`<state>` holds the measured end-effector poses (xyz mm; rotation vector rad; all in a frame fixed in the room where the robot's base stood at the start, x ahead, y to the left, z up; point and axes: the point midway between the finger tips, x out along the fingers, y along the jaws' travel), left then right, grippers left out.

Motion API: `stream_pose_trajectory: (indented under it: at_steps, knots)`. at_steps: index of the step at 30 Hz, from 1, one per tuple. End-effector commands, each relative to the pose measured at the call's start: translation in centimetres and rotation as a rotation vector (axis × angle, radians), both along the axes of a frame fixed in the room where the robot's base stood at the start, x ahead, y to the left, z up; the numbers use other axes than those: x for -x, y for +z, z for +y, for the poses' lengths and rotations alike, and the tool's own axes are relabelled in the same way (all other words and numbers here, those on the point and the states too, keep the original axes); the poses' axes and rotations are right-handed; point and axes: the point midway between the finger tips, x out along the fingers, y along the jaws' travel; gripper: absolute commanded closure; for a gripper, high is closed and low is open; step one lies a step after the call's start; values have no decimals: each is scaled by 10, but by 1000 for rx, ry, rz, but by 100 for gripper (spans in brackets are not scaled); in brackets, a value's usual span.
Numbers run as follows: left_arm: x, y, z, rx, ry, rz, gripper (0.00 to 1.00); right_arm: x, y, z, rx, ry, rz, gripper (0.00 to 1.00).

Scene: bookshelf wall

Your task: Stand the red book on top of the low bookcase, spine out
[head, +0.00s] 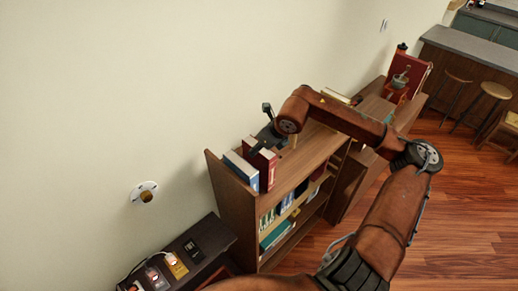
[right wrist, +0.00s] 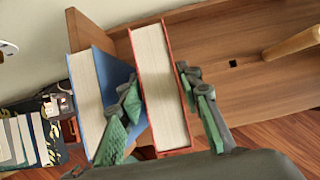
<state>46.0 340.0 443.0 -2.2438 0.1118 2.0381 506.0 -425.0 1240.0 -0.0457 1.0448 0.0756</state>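The red book (head: 268,168) stands upright on top of the low bookcase (head: 314,147), near its left end, beside a blue book (head: 240,168). In the right wrist view the red book (right wrist: 163,88) shows its pale page edges and thin red covers, with the blue book (right wrist: 100,80) just left of it. My right gripper (right wrist: 158,76) straddles the red book, one finger on each side. The fingers look spread, with pads apart from the covers; tip contact is unclear. In the head view the gripper (head: 268,133) is partly hidden by the books and arm. My left gripper is out of view.
A low dark cabinet (head: 205,238) with sockets and small items stands at lower left. Books fill parts of the bookcase shelves. A large red item (head: 410,72) stands at the far end. Stools (head: 492,90) are at upper right.

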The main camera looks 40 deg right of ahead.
Motion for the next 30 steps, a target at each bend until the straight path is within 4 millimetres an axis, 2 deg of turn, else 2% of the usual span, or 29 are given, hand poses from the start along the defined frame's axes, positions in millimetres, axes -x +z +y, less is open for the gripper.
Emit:
stream_pose_trajectory:
  at_steps: [6,17,30]
  knots:
    - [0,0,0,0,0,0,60,1,-1,0,0,0,3,51]
    - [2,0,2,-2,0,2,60,4,1,-2,2,-2,8,51]
    - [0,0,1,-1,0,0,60,39,65,-4,0,-2,4,51]
